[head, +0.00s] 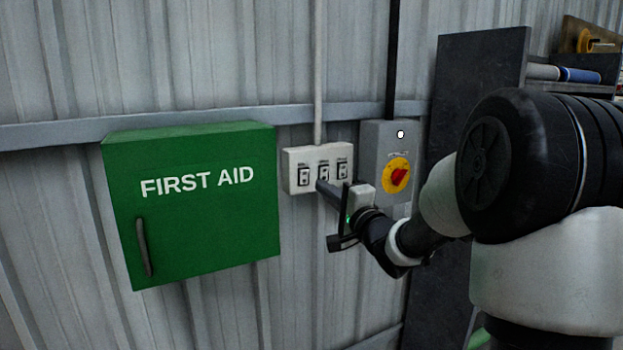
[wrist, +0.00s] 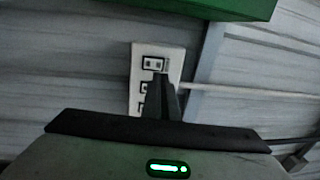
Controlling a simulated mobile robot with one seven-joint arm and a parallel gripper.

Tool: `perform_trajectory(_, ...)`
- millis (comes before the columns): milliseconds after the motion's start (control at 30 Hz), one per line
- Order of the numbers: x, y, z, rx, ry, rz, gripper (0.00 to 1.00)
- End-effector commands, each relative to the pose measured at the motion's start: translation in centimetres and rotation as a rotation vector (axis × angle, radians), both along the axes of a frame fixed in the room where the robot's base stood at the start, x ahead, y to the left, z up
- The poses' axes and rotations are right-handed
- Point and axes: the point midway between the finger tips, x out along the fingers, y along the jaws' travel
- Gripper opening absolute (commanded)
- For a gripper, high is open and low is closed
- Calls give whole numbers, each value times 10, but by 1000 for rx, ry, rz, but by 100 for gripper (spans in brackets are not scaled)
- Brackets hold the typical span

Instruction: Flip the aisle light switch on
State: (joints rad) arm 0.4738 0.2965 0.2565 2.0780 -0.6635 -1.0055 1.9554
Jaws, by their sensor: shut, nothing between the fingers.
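A white switch plate (head: 292,170) with three dark-framed rocker switches is on the corrugated wall, right of the green cabinet. The left switch (head: 304,176), middle switch (head: 323,171) and right switch (head: 342,167) have labels too small to read, so I cannot tell which is the aisle light. My gripper (head: 322,186) is shut and empty, its tips in front of the plate by the lower part of the middle switch. In the wrist view the closed fingers (wrist: 161,82) overlap the plate (wrist: 172,57) and partly hide its switches. I cannot tell whether they touch.
A green first aid cabinet (head: 207,205) juts out just left of the plate. A grey box with a red and yellow rotary switch (head: 397,175) is close on the right. A dark shelf unit (head: 480,80) stands farther right.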

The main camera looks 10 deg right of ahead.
Motion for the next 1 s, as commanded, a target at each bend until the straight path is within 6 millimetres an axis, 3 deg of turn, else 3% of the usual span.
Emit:
perform_trajectory(200,41,14,5,0,0,2,0)
perform_trajectory(400,61,20,8,0,0,0,0)
perform_trajectory(1000,70,23,10,1,1,0,0)
